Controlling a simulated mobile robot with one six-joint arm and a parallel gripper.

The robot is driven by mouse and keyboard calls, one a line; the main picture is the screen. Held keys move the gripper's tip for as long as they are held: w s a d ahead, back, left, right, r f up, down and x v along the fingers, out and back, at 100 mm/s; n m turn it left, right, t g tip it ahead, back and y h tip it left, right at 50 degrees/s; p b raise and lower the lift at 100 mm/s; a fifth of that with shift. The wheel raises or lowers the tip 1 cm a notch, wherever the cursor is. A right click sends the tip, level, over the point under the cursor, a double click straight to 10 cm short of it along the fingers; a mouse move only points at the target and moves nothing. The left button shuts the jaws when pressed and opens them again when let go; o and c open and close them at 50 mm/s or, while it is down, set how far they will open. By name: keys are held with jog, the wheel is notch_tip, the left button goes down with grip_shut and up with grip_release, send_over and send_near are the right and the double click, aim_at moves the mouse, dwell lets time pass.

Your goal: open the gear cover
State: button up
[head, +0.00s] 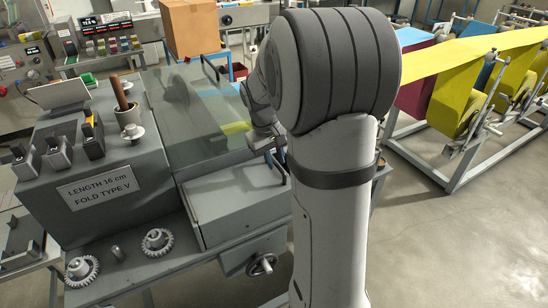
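A closed grey box-like cover (235,191) sits at the front of the machine, right of the loose gears; it looks like the gear cover. Its flat top and front face show, and my arm hides its right end. My gripper (276,168) points down at the back right of this cover's top, partly behind my own arm. Its fingers are small and dark here, and I cannot tell whether they touch the cover or hold anything. Two toothed gears, one on the left (82,270) and one nearer the cover (157,241), lie on the grey ledge.
A grey console (135,170) with levers and a label stands left of the cover. A see-through hood (190,110) is behind it. A handwheel (262,264) sits below the cover. A rack with yellow cloth (468,95) stands at the right, with clear floor before it.

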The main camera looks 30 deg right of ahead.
grip_shut()
jog(key=shift+r, duration=0.1)
